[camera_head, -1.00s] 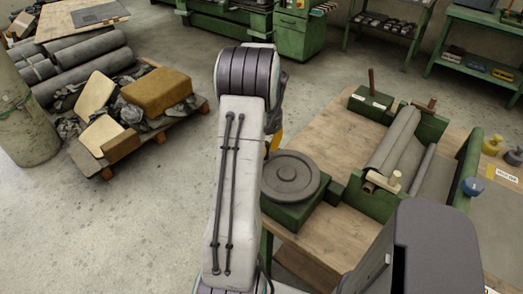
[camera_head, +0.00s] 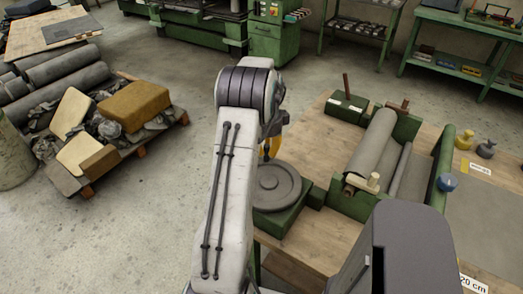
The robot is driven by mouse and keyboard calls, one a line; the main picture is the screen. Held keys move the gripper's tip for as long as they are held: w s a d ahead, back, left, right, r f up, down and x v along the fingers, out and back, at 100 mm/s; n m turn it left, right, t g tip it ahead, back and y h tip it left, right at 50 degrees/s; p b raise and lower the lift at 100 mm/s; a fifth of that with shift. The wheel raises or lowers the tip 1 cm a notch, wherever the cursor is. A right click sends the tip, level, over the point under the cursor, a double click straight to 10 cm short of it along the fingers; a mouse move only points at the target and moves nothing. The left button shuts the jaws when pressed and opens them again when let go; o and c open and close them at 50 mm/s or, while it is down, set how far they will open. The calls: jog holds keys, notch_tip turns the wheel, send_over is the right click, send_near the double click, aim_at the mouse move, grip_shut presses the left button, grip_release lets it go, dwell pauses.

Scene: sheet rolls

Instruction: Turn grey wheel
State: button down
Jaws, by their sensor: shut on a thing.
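The grey wheel (camera_head: 276,187) is a round, ridged disc lying flat on a green base (camera_head: 284,220) at the near left corner of the wooden workbench. My gripper (camera_head: 267,156) shows only in part, as yellow-orange fingers at the far left edge of the wheel. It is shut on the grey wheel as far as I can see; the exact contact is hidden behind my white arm. My arm also covers the left edge of the wheel and the base.
A green roller machine with a grey sheet roll (camera_head: 372,148) stands on the bench right of the wheel. A green block with a brown lever (camera_head: 346,107) is behind it. A pallet (camera_head: 146,155) with foam blocks lies left on the open concrete floor.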

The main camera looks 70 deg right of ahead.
jog(key=shift+s+d+f, duration=0.1)
jog(key=shift+s, duration=0.4)
jog(key=c, duration=1.2)
grip_release()
jog(key=shift+o, duration=0.2)
jog(key=shift+d+r, duration=0.1)
jog(key=shift+r, duration=0.1)
notch_tip(320, 180, up, 12)
jog(key=shift+f, duration=0.15)
